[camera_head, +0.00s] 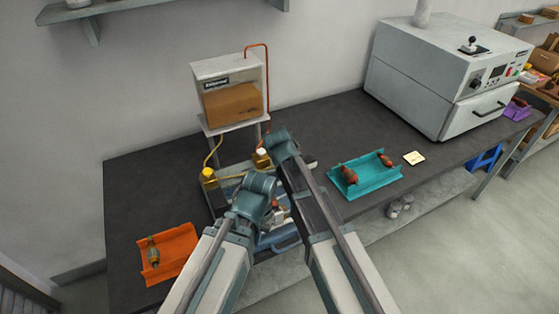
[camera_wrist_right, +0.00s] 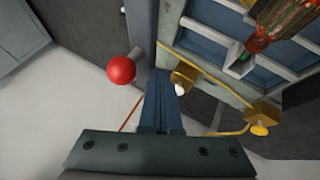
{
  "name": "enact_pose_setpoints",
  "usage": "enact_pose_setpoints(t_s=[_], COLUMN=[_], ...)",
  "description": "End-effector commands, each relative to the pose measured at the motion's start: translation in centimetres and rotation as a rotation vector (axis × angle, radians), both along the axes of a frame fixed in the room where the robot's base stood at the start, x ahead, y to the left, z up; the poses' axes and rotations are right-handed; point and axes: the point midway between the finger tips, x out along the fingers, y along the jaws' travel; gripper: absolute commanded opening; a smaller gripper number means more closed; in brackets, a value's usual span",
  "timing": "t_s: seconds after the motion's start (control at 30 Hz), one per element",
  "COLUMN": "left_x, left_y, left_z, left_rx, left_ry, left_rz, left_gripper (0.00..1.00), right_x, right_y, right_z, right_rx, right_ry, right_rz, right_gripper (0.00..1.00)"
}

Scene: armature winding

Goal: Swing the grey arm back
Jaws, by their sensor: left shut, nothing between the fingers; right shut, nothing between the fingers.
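In the right wrist view a grey arm (camera_wrist_right: 139,28) ends in a red ball knob (camera_wrist_right: 121,70), beside the blue-grey winding machine (camera_wrist_right: 225,60). My right gripper (camera_wrist_right: 158,80) is shut and empty, its fingers just right of the knob and apparently apart from it. An armature (camera_wrist_right: 268,25) with red and green parts shows at the upper right. In the head view the machine (camera_head: 218,192) is largely covered by my arms, and the grey arm cannot be made out. My left gripper (camera_head: 262,205) is over the machine's front, mostly hidden behind its wrist.
A clear-fronted box (camera_head: 230,92) on a stand rises behind the machine. An orange tray (camera_head: 185,240) is at left, a teal tray (camera_head: 350,190) at right with armatures. Wire runs by brass blocks (camera_wrist_right: 262,113).

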Motion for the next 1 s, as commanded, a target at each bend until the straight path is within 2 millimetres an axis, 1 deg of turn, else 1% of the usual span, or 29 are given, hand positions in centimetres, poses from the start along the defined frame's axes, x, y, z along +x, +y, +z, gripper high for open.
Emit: enact_pose_setpoints(t_s=[0.03, 0.1, 0.4, 0.6, 1.0], left_x=[0.0, 0.0, 0.0, 0.0, 0.0], left_y=[0.0, 0.0, 0.0, 0.0, 0.0], left_z=[0.0, 0.0, 0.0, 0.0, 0.0], left_rx=[0.0, 0.0, 0.0, 0.0, 0.0], left_ry=[0.0, 0.0, 0.0, 0.0, 0.0], left_rz=[0.0, 0.0, 0.0, 0.0, 0.0], left_gripper=[0.0, 0.0, 0.0, 0.0, 0.0], right_x=[0.6, 1.0, 2.0, 2.2, 2.4], right_y=[-0.1, -0.4, -1.6, -2.2, -2.5], right_z=[0.0, 0.0, 0.0, 0.0, 0.0], right_rx=[-0.001, -0.002, 0.0, 0.0, 0.0], right_ry=[0.001, 0.0, 0.0, 0.0, 0.001], right_rz=[-0.041, -0.101, -0.306, -0.306, -0.302], right_gripper=[0.0, 0.0, 0.0, 0.0, 0.0])
